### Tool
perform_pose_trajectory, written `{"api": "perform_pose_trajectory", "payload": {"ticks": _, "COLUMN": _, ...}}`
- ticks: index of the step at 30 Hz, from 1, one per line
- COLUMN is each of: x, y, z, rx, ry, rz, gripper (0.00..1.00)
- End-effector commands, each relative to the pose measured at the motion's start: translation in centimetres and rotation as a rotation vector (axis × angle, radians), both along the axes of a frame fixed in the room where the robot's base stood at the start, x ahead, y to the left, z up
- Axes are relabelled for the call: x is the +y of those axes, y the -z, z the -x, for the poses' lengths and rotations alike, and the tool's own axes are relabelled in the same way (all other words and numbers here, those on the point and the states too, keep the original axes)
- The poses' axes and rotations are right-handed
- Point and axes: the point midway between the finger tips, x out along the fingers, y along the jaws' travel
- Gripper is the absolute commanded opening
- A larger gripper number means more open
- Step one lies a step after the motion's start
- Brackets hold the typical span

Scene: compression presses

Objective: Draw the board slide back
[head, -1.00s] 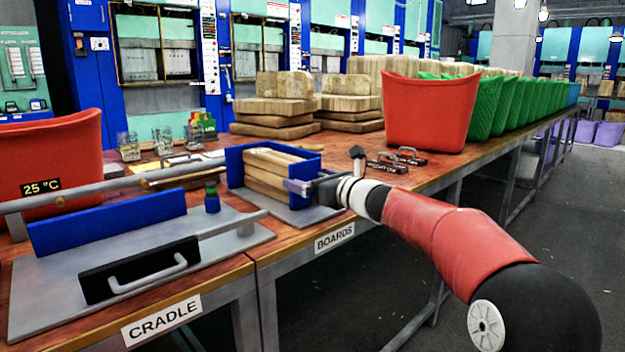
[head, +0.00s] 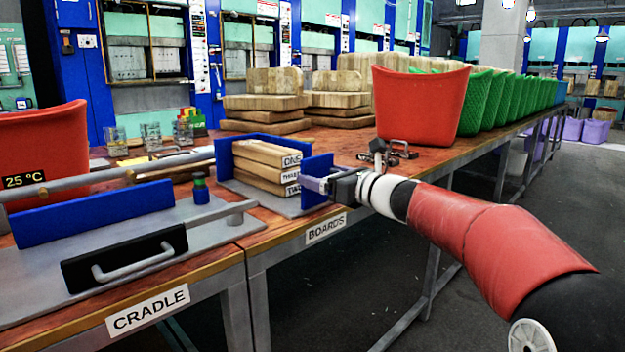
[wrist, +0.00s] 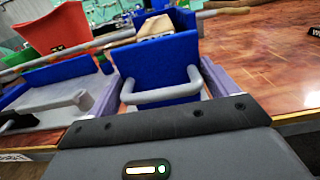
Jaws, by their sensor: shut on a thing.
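The board slide's blue end plate (head: 316,172) stands upright at the right end of the boards stand, and a gap shows between it and the board ends. In the wrist view the blue plate (wrist: 155,62) faces me with its grey bar handle (wrist: 160,97). My gripper (head: 318,185) is at the plate's outer face. In the wrist view my gripper (wrist: 160,90) has a finger at each end of the handle and is shut on it. The stacked boards (head: 266,168) have end labels reading ONE, THREE and TWO. The gripper hides the handle in the head view.
The cradle (head: 125,260), with its black handled plate, is at the left. A red bin (head: 418,105) and small black-handled tools (head: 385,155) stand beyond my arm. Wooden blocks (head: 270,100) are stacked behind.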

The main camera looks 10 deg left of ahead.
Motion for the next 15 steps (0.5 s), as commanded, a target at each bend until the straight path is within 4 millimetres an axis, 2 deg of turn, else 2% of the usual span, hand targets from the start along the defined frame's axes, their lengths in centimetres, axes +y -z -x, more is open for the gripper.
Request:
{"api": "perform_pose_trajectory", "payload": {"ticks": 8, "x": -0.31, "y": 0.2, "z": 0.16, "rx": 0.004, "ry": -0.001, "rz": 0.003, "gripper": 0.45}}
{"api": "perform_pose_trajectory", "payload": {"ticks": 9, "x": -0.31, "y": 0.21, "z": 0.16, "rx": 0.004, "ry": -0.001, "rz": 0.003, "gripper": 0.89}}
{"api": "perform_pose_trajectory", "payload": {"ticks": 12, "x": -0.29, "y": 0.18, "z": 0.15, "rx": 0.003, "ry": -0.001, "rz": 0.003, "gripper": 1.0}}
{"api": "perform_pose_trajectory", "payload": {"ticks": 15, "x": -0.25, "y": 0.16, "z": 0.14, "rx": 0.003, "ry": -0.001, "rz": 0.003, "gripper": 1.0}}
